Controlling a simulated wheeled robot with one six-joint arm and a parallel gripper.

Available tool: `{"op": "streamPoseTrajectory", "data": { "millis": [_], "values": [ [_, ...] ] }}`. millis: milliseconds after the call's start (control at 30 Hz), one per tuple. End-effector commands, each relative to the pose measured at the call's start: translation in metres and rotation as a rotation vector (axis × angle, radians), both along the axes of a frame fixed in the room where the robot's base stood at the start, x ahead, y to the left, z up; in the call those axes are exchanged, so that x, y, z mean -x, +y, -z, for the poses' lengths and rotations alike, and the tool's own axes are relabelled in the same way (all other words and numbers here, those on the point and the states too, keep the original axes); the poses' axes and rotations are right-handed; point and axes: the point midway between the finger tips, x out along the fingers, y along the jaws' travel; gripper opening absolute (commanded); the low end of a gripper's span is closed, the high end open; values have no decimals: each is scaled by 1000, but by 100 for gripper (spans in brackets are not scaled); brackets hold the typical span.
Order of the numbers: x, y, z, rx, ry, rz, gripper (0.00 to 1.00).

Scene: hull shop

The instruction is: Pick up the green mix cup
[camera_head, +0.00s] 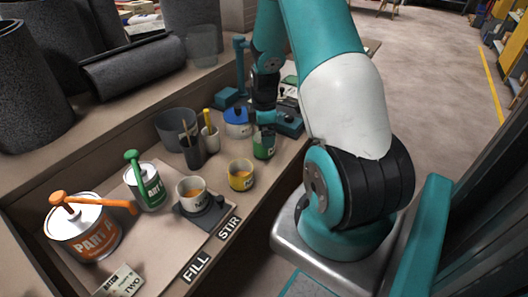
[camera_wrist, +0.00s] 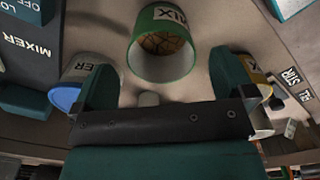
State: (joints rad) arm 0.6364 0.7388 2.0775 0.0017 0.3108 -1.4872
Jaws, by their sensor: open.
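The green mix cup (camera_head: 264,147) stands upright on the bench. In the wrist view the green mix cup (camera_wrist: 163,62) has a green rim and a MIX label, and its mouth shows a brown, patterned inside. My gripper (camera_head: 265,118) is just above the cup in the head view, partly hiding its top. In the wrist view my gripper (camera_wrist: 165,80) is open, its two teal fingers spread wide and the cup beyond them, in the gap between. The fingers hold nothing. I cannot tell whether they touch the cup.
A blue cup (camera_head: 237,124) and a yellow cup (camera_head: 241,177) stand close by. A white cup (camera_head: 191,196) stands on a dark scale (camera_head: 211,216). Pump cans (camera_head: 85,240) and brush holders (camera_head: 193,155) are to the left.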

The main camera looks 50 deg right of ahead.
Motion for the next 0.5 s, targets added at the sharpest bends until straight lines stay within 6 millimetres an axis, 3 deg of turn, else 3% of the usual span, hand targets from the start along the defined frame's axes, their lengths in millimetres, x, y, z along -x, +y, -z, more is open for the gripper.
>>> {"op": "streamPoseTrajectory", "data": {
  "millis": [167, 500],
  "values": [
    [0, 0, 13, -1, 1, 0, 100],
    [3, -4, 58, 0, 0, 1, 100]
  ]
}}
